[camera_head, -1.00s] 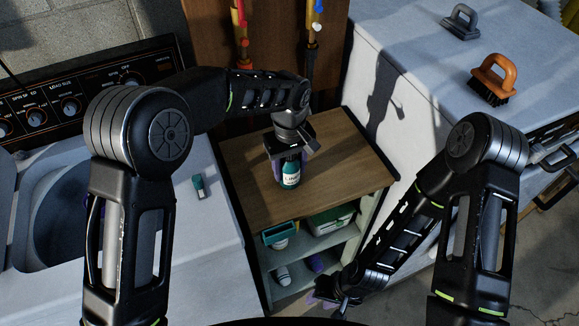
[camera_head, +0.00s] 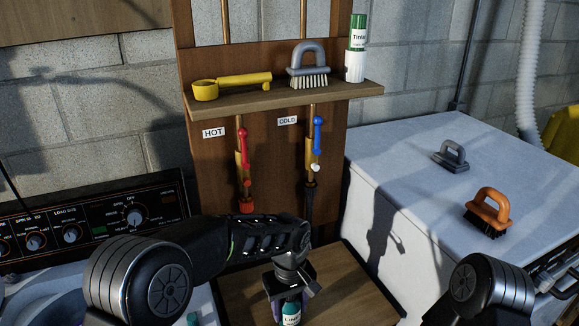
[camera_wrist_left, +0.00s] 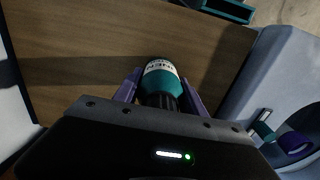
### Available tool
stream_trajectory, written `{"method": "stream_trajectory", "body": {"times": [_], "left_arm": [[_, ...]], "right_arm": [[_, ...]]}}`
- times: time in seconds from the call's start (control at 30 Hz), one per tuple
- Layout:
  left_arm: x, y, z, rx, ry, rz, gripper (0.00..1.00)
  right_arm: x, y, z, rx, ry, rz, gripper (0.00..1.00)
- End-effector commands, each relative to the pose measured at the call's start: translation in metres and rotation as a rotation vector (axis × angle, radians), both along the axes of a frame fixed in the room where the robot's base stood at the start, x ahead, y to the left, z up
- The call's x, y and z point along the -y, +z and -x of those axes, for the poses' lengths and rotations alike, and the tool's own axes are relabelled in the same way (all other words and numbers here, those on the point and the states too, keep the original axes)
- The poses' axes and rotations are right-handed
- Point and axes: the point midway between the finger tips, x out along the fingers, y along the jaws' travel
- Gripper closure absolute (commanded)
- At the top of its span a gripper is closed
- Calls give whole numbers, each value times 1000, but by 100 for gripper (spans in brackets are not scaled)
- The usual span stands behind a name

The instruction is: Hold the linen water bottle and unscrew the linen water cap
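The linen water bottle (camera_head: 290,318), teal with a white label, stands upright on the wooden top of a small cabinet; the picture's lower edge cuts it off. My left gripper (camera_head: 287,297) is above it, with purple fingers reaching down on either side. In the left wrist view the bottle (camera_wrist_left: 159,73) lies between the two fingers, with its dark ribbed cap (camera_wrist_left: 160,102) towards the gripper's palm. The fingers look open, with narrow gaps beside the cap. Whether a fingertip touches the bottle is unclear. My right gripper is out of view.
The cabinet top (camera_head: 345,290) is otherwise clear. A washer (camera_head: 125,215) is left and a white appliance (camera_head: 400,170) right, bearing an orange brush (camera_head: 489,211) and a grey one (camera_head: 451,155). A shelf (camera_head: 280,96) holds a yellow tool, brush and bottle above two valves.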

Motion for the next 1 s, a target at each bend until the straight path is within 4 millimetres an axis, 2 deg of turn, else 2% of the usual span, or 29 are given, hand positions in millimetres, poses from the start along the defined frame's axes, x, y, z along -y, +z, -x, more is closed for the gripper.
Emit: {"method": "stream_trajectory", "body": {"times": [0.03, 0.3, 0.67, 0.87, 1.0], "left_arm": [[0, 0, 0, -1, 0, -1, 48], [0, 0, 0, 0, 0, 0, 27], [0, 5, 0, 1, 0, 1, 27], [0, 30, -1, 2, 1, 2, 27], [1, 58, -1, 3, 0, 2, 27]], "right_arm": [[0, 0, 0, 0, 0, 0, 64], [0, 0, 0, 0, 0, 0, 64], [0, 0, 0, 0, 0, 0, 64], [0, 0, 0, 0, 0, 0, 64], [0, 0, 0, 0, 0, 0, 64]]}}
